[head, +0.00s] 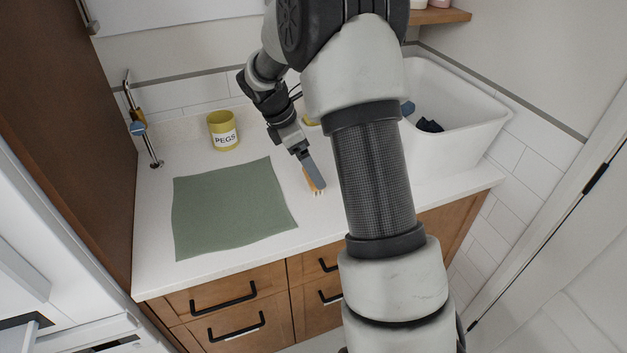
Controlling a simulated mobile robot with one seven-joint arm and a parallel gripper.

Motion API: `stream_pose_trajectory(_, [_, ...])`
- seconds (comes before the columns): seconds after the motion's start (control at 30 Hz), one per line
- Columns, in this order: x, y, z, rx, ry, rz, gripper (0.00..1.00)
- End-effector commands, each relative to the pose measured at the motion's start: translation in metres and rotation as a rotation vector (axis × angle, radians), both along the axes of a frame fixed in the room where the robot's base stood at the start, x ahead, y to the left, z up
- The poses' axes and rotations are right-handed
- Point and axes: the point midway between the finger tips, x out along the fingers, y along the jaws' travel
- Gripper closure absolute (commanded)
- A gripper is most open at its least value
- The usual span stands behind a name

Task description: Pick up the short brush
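A small orange-brown brush with pale bristles (319,190) is on or just above the white counter, right of the green cloth. My gripper (314,178) points down at it from behind. Its grey finger overlaps the brush and hides part of it. I see the fingers from the side, so I cannot tell whether they are shut on the brush or open around it. Whether the brush touches the counter is also unclear.
A green cloth (230,208) lies flat on the counter (180,157). A yellow PEGS tin (223,131) stands behind it. A metal stand (144,130) holding small items is at the left. My arm hides the middle.

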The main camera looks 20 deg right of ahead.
Motion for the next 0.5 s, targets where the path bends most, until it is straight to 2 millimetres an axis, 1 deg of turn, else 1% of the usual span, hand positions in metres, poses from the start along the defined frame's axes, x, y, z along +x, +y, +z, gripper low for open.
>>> stream_pose_trajectory(0.17, [0.001, -0.003, -0.013, 0.0, 0.001, 0.001, 0.04])
stream_pose_trajectory(0.3, [0.004, -0.007, -0.034, 0.001, 0.002, 0.0, 0.04])
stream_pose_trajectory(0.4, [0.003, -0.013, -0.046, 0.0, 0.001, 0.0, 0.04])
stream_pose_trajectory(0.5, [0.004, -0.015, -0.05, 0.0, -0.001, 0.0, 0.04])
